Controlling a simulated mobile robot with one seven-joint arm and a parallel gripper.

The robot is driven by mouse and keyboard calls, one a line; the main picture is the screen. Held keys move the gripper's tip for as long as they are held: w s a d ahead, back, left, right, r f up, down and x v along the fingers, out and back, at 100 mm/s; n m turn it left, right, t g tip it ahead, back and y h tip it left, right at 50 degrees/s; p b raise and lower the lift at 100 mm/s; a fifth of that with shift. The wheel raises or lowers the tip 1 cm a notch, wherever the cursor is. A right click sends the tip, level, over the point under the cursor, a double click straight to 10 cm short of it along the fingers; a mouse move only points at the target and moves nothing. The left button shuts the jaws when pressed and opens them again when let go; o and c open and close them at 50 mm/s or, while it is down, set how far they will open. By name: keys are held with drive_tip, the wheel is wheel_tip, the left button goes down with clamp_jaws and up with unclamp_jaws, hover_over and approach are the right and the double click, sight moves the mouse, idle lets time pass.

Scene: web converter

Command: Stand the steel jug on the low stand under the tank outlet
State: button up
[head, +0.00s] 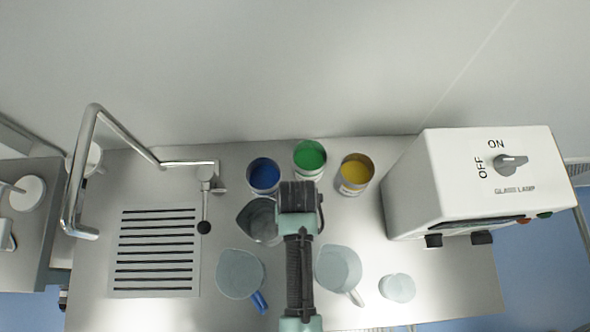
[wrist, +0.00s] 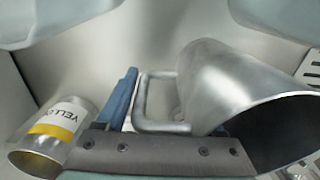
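The steel jug (head: 257,221) stands on the metal counter, just left of my gripper (head: 298,196) and partly hidden by it in the head view. In the wrist view the jug (wrist: 215,85) fills the right side, with its loop handle (wrist: 143,100) facing the gripper. One blue finger of my gripper (wrist: 170,120) rises beside the outer bar of the handle. Only a bit of blue at the other finger shows; the jug hides the rest. The fingers look spread around the handle, not closed on it. I cannot make out a low stand or tank outlet.
Blue (head: 264,175), green (head: 310,158) and yellow (head: 355,174) cans stand behind. Pale jugs (head: 240,274) (head: 338,270) and a beaker (head: 397,288) stand in front.

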drive_tip(key=shift+o, duration=1.2)
drive_tip(key=shift+r, duration=0.1)
